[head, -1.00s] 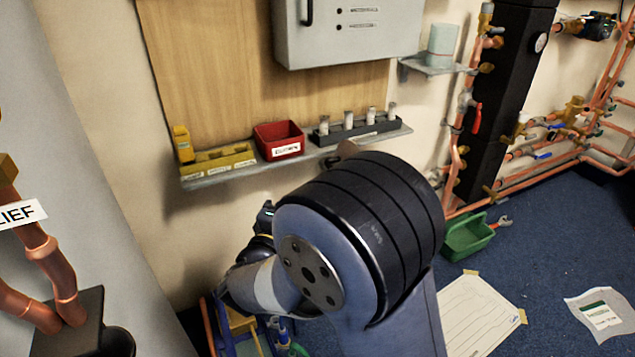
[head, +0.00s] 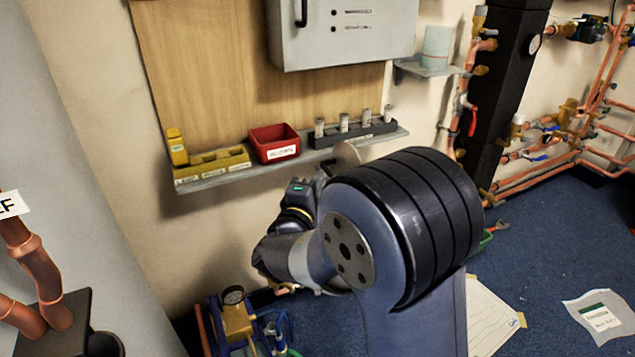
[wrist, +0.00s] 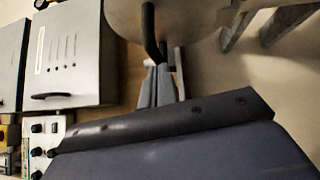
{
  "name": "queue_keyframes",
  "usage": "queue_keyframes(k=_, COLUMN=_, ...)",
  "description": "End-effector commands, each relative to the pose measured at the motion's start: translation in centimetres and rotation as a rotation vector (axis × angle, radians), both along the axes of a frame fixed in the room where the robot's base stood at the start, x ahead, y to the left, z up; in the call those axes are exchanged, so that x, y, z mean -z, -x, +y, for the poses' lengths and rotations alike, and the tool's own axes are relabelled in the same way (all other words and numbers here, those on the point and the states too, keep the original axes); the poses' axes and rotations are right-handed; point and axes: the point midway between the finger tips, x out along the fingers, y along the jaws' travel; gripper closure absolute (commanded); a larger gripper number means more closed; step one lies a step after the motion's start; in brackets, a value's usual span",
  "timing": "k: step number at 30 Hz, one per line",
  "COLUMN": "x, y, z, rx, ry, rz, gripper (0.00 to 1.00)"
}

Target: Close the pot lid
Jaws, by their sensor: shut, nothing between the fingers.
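In the wrist view, a round tan-grey disc with a black curved handle, which looks like the pot lid (wrist: 118,14), fills the top middle and is cut off by the frame. My gripper (wrist: 163,62) is shut and empty, its fingertips close to the handle's lower end; I cannot tell whether they touch it. In the head view, a small rounded grey-tan edge (head: 346,155), perhaps the lid, shows behind my arm. My gripper's fingers are hidden there by my arm. I cannot make out the pot in either view.
A wall shelf (head: 215,181) holds yellow bins (head: 222,160), a red bin (head: 276,145) and a black rack (head: 355,133). A grey cabinet (head: 345,45) hangs above. A blue-framed device with a gauge (head: 235,296) stands low beside my arm.

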Motion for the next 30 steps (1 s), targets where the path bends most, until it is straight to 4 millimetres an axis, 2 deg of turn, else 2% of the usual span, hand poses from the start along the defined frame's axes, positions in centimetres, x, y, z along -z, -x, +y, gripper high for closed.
queue_keyframes(k=11, x=-1.0, y=-0.5, z=-1.2, rx=0.004, ry=-0.112, rz=0.044, gripper=1.0)
queue_keyframes(k=30, x=-3.4, y=-3.0, z=-7.3, rx=0.005, ry=-0.646, rz=0.268, gripper=1.0)
